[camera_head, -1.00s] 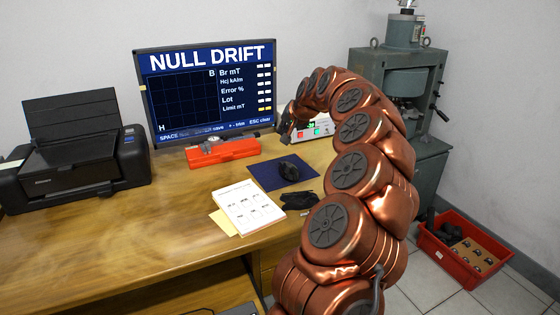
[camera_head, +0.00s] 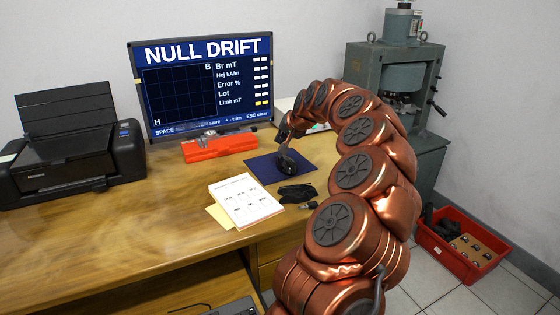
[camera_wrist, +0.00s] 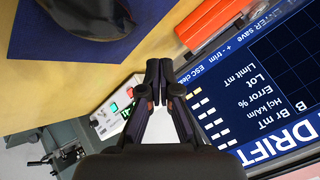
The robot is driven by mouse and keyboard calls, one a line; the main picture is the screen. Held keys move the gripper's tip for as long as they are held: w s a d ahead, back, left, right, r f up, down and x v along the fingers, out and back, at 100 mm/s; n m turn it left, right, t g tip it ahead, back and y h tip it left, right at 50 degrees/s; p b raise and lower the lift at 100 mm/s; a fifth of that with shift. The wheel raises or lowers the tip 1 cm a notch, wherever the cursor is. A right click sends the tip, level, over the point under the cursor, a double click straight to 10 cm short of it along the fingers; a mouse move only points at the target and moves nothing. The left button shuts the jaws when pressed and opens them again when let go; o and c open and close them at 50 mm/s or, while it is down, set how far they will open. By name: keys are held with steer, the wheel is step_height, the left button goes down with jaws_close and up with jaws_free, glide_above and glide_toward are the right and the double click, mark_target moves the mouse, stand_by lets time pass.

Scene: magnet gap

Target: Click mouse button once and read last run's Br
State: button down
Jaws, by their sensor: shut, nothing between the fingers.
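The black mouse (camera_head: 286,161) sits on a dark blue mat (camera_head: 262,169) on the desk. It also shows in the wrist view (camera_wrist: 95,14), cut off by the top edge. My gripper (camera_head: 283,138) is above the mat's far side, close to the mouse in the head view; I cannot tell the exact gap. In the wrist view its fingertips (camera_wrist: 159,68) are together and empty, apart from the mouse. The monitor (camera_head: 205,85) reads "NULL DRIFT", with rows Br mT, Hcj kA/m, Error %, Lot and Limit mT; the values are too small to read.
A red case (camera_head: 220,146) lies before the monitor. A white box with green and red buttons (camera_wrist: 117,107) stands behind my gripper. Papers (camera_head: 246,201) and black gloves (camera_head: 297,193) lie near the mat. A printer (camera_head: 72,150) stands left. The desk's left front is clear.

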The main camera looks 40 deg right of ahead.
mark_target(281, 158)
steer(key=shift+f+b, duration=0.7)
steer(key=shift+f, duration=1.05)
steer(key=shift+f, duration=0.1)
steer(key=shift+f, duration=0.3)
steer(key=shift+f+b, duration=0.15)
steer(key=shift+b, duration=0.2)
steer(key=shift+a+f, duration=0.1)
steer(key=shift+f, duration=0.5)
stand_by(1.0)
steer(key=shift+r, duration=0.95)
steer(key=shift+r, duration=0.1)
steer(key=shift+r+p, duration=1.05)
steer(key=shift+r, duration=1.45)
